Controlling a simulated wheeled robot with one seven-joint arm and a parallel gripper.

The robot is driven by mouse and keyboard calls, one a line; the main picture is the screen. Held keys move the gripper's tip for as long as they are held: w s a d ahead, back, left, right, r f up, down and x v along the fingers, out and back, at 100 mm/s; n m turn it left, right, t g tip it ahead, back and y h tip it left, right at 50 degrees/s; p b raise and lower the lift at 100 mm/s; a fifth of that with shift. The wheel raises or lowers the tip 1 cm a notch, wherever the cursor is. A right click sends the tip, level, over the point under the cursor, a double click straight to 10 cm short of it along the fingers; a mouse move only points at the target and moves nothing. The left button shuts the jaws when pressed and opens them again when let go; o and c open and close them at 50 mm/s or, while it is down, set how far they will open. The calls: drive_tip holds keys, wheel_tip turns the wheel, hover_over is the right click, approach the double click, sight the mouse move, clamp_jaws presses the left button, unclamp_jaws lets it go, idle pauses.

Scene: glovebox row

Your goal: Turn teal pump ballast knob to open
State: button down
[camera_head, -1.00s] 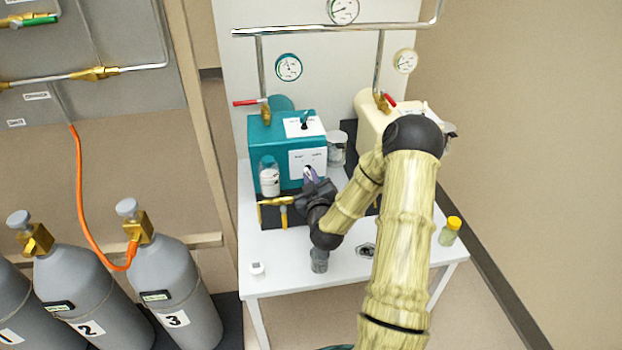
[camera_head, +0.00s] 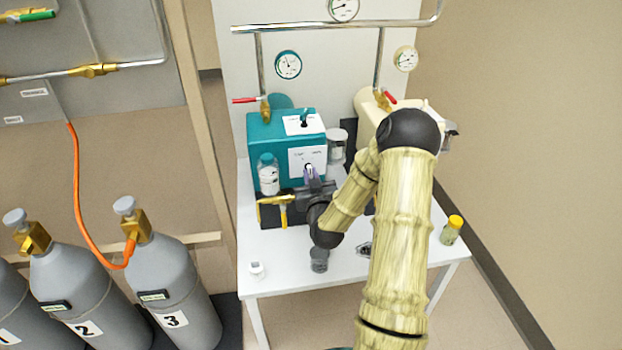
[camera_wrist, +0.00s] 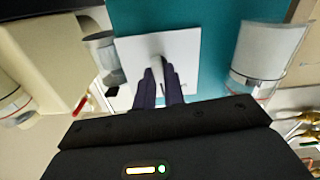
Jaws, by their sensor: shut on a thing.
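The teal pump (camera_head: 286,139) stands on the white table at the back left. Its ballast knob (camera_wrist: 156,64) is a small pale knob on a white label plate (camera_wrist: 187,52) on the pump's front face. In the wrist view the dark fingers of my gripper (camera_wrist: 158,82) are closed around the knob, hiding its lower part. In the head view my gripper (camera_head: 311,178) reaches the front plate from the right, and the plate's lettering is too small to read. A second plate with a black toggle (camera_head: 304,118) is on the pump's top.
A clear jar with white contents (camera_head: 268,175) stands close left of the plate, and another jar (camera_head: 337,146) stands on the right. A cream pump (camera_head: 371,112) stands at right. Grey cylinders (camera_head: 169,276) are left.

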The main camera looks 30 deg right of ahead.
drive_tip(key=shift+m, duration=0.6)
drive_tip(key=c, duration=1.5)
unclamp_jaws()
drive_tip(key=v, duration=0.3)
drive_tip(key=p+v, duration=0.1)
drive_tip(key=v, duration=0.2)
drive_tip(key=p+v, duration=0.1)
drive_tip(key=v, duration=0.2)
drive_tip(key=shift+r, duration=0.3)
drive_tip(key=p, duration=0.2)
drive_tip(key=shift+s+p, duration=0.3)
drive_tip(key=shift+p, duration=0.1)
